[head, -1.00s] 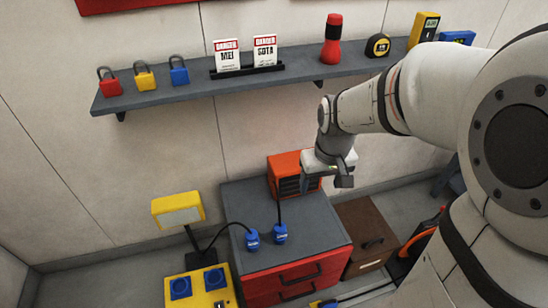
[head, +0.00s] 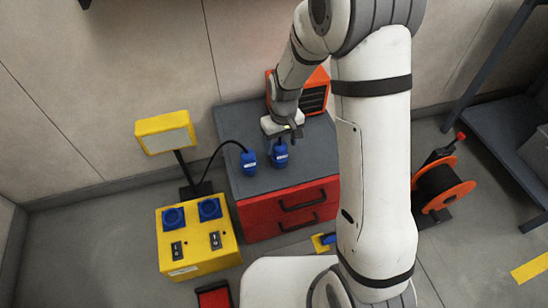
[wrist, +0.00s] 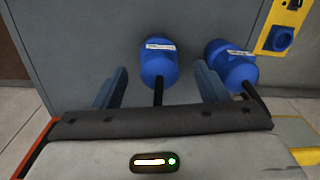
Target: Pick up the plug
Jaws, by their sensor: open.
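Two blue plugs with black cables lie on the grey top of the red cabinet. In the head view, the right plug (head: 280,154) is just below my gripper (head: 283,135), and the left plug (head: 248,163) lies a little to its left. In the wrist view, my open gripper (wrist: 161,70) has one finger on each side of the nearer plug (wrist: 158,62), with gaps on both sides. The other plug (wrist: 231,66) is outside the right finger there. I cannot tell whether the fingers are level with the plug.
The grey cabinet top (head: 245,125) has an orange heater-like box (head: 314,95) at its back. A yellow box (head: 200,245) with blue sockets and switches stands left, beside a yellow lamp (head: 165,133). An orange cable reel (head: 440,190) stands right.

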